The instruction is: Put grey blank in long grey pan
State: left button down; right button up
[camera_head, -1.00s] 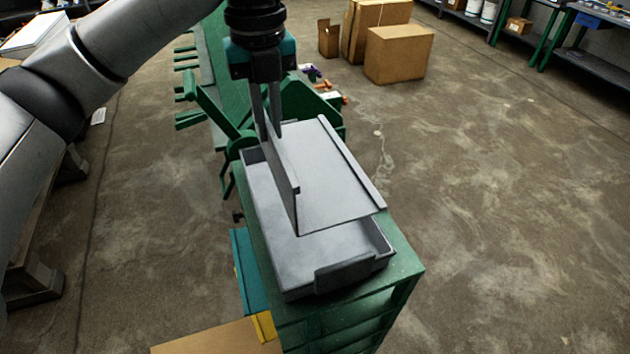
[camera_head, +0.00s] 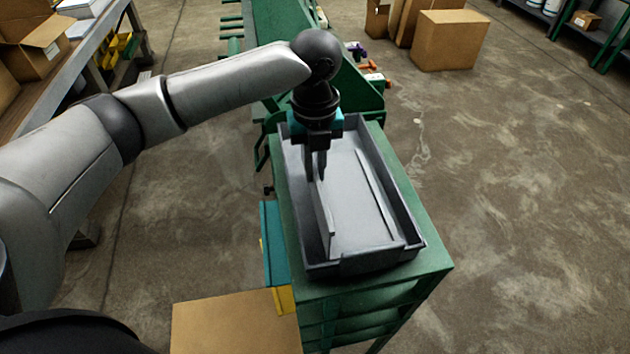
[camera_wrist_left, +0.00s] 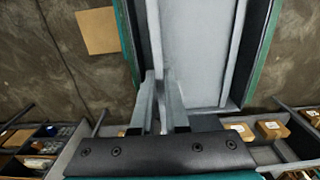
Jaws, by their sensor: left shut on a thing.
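The grey blank (camera_head: 362,208) is a bent sheet with a raised flange on its left and a low lip on its right. In the head view it is inside the long grey pan (camera_head: 402,200), within the walls. I cannot tell whether it touches the pan floor. My left gripper (camera_head: 319,174) points down over the pan's left side, shut on the upright flange. In the left wrist view the fingers (camera_wrist_left: 159,80) pinch the flange, with the flat of the blank (camera_wrist_left: 196,45) to the right and the pan's wall (camera_wrist_left: 253,45) beyond. My right gripper is not in view.
The pan stands on a green shelved stand (camera_head: 432,258). A green machine (camera_head: 275,35) is behind it. A cardboard sheet (camera_head: 232,325) lies front left. Cardboard boxes (camera_head: 449,40) stand at the back. The floor on the right is clear.

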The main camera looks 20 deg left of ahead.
pick_arm(q)
jog(key=shift+f, duration=2.15)
jog(key=c, duration=0.9)
grip_release()
notch_tip(320, 180, up, 12)
jog(key=shift+r, duration=0.15)
